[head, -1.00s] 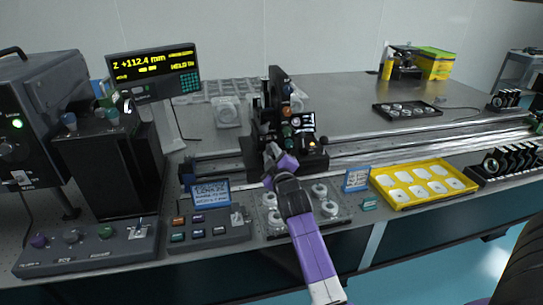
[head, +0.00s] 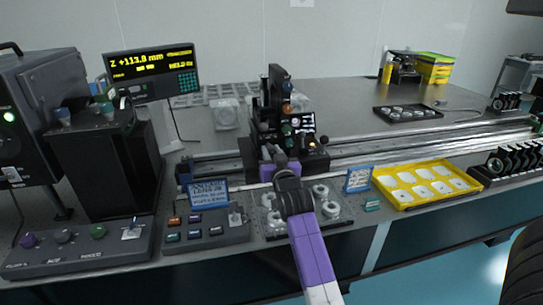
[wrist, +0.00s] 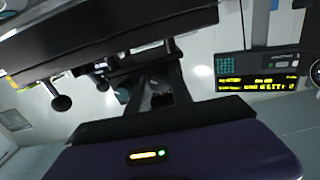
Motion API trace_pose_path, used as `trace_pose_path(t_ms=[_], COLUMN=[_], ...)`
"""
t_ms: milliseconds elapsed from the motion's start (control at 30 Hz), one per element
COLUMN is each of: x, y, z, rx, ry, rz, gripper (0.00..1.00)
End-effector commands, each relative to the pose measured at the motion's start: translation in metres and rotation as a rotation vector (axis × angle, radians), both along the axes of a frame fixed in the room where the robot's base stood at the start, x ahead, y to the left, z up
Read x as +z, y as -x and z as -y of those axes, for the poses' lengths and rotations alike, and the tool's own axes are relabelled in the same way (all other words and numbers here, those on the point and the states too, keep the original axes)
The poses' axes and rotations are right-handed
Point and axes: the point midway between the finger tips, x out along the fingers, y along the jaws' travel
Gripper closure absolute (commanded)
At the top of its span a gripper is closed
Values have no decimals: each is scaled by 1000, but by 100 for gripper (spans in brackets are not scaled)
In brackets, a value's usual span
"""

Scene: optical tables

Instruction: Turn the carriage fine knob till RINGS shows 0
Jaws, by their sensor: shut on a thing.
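The carriage (head: 255,152) is a black stage with stacked optics and small coloured knobs on the rail at the table's middle. My gripper (head: 268,153) is at the carriage's front left. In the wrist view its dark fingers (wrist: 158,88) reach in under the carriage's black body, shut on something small. I take this to be the carriage fine knob, which is mostly hidden between the fingers. The readout box (head: 152,72) shows Z +113.8 mm in large yellow figures; its smaller lines, and any RINGS value, are too small to read. It also shows upside down in the wrist view (wrist: 257,62).
A black ball-ended lever (wrist: 62,103) stands out left of my fingers in the wrist view. A blue-and-white sign (head: 208,193) and a button box (head: 205,238) stand in front. A yellow tray (head: 410,199) lies at the right. The rail (head: 430,145) runs clear rightward.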

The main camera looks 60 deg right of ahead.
Motion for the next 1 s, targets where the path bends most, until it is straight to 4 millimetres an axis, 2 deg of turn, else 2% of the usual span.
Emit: trace_pose_path(t_ms=[33, 700, 1000], x=[-4, -3, -3], y=[-8, -8, -8], z=[-8, -7, -7], rx=[18, 18, 17], ry=[-31, -437, -559], rz=[32, 502, 641], gripper=[100, 100, 100])
